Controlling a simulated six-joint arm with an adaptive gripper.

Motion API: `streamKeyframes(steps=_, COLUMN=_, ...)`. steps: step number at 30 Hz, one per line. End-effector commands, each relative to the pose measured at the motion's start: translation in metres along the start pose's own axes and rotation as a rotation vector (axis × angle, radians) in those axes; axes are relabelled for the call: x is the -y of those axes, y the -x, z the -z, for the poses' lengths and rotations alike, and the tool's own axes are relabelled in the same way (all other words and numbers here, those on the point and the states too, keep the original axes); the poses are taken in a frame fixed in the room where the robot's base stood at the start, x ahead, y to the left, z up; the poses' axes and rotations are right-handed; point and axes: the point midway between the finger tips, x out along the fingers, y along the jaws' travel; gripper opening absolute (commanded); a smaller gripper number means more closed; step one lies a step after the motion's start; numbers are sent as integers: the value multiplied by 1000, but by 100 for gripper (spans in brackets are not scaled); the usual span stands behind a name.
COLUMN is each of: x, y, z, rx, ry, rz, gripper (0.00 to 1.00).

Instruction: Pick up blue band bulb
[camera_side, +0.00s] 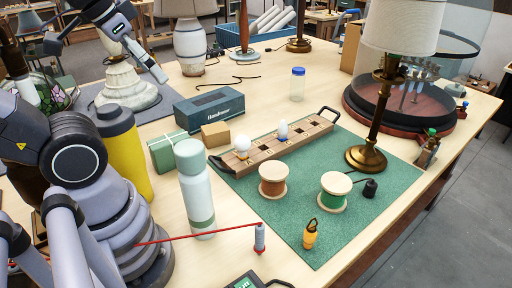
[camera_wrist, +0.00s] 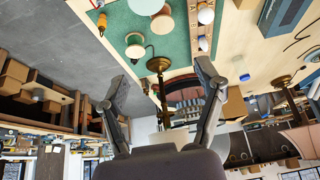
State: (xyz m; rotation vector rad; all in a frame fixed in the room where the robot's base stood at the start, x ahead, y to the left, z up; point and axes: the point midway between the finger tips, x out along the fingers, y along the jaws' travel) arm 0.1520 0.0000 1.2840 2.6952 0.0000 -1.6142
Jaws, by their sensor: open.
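Two pale bulbs stand in a wooden rack (camera_side: 262,149) on the green mat in the side view. The farther, narrower bulb (camera_side: 283,130) looks bluish-white; the nearer, rounder bulb (camera_side: 242,145) is white with a yellowish base. I take the farther one as the blue band bulb, but its band is too small to tell clearly. Both also show at the top of the wrist view, the bluish one (camera_wrist: 203,44) below the round one (camera_wrist: 206,15). My gripper (camera_wrist: 161,72) is open and empty, well away from the rack. In the side view it is at upper left.
A brass lamp (camera_side: 376,120) stands right of the rack. Two wire spools, copper (camera_side: 273,180) and green (camera_side: 335,190), sit in front of it. A white bottle (camera_side: 196,190), a yellow bottle (camera_side: 124,150) and boxes (camera_side: 209,109) are on its left.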

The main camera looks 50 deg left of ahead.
Motion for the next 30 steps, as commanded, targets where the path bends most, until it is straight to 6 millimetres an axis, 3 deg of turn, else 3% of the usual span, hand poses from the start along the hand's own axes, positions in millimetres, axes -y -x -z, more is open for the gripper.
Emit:
streamKeyframes(steps=4, x=-3, y=-3, z=9, rx=27, ry=52, rz=-22, gripper=69)
streamKeyframes(steps=7, x=-11, y=-11, z=29, rx=88, ry=173, rz=-75, gripper=69)
streamKeyframes(steps=14, x=-26, y=-62, z=111, rx=290, ry=653, rz=-259, gripper=69)
streamKeyframes(steps=19, x=-17, y=-122, z=172, rx=426, ry=1043, rz=-385, gripper=69)
streamKeyframes(steps=23, x=2, y=-181, z=212, rx=519, ry=1350, rz=-479, gripper=69)
streamKeyframes(steps=27, x=36, y=-253, z=241, rx=605, ry=1689, rz=-580, gripper=69)
streamKeyframes(steps=30, x=68, y=-309, z=251, rx=654, ry=1933, rz=-655, gripper=69)
